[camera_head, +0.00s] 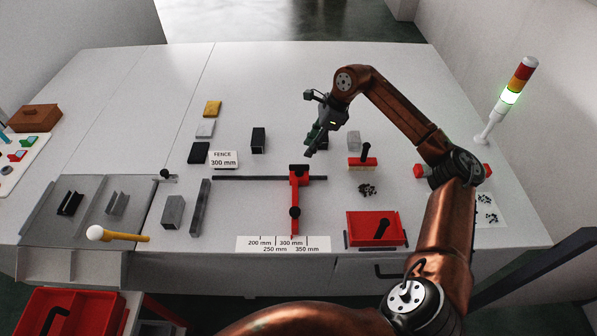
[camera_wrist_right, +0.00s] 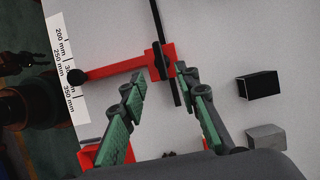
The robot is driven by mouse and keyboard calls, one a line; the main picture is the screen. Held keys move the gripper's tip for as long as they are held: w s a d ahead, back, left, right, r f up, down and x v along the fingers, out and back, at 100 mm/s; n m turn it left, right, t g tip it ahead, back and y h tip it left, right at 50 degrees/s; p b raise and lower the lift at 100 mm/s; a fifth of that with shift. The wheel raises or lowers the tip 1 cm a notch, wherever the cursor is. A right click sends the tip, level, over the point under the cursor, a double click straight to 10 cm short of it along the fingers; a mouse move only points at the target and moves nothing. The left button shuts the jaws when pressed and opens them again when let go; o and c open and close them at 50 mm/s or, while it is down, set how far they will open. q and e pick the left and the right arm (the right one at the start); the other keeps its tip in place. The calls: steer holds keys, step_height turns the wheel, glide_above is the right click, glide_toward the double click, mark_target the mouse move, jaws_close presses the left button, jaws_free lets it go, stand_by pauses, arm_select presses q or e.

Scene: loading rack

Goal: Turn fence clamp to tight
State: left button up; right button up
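The red fence (camera_head: 294,190) sits across a dark rail (camera_head: 245,178) on the table. It has a black clamp piece (camera_head: 299,168) at its far end and a round black knob (camera_head: 294,212) nearer the front. My right gripper (camera_head: 313,150) is above the table, just beyond the fence's far end. In the right wrist view, its green-padded fingers (camera_wrist_right: 164,82) are spread and empty, with the red fence (camera_wrist_right: 118,71) and rail (camera_wrist_right: 156,22) beyond their tips.
A scale label (camera_head: 283,244) lies at the fence's front end, and a "FENCE 300 mm" card (camera_head: 223,158) stands left. A black block (camera_head: 258,140) and a red-based tool (camera_head: 362,161) flank the gripper. A red tray (camera_head: 368,229) is front right.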

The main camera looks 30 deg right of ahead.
mark_target(299, 165)
steer(key=shift+a+f+b, duration=0.2)
steer(key=shift+f+b, duration=0.1)
steer(key=shift+f, duration=0.85)
steer(key=x, duration=0.6)
steer(key=shift+w+a+f, duration=0.1)
steer(key=shift+w+f, duration=0.1)
steer(key=shift+f, duration=0.25)
arm_select(q)
steer(key=shift+s+f, duration=0.65)
steer(key=shift+s, duration=0.1)
arm_select(e)
jaws_close()
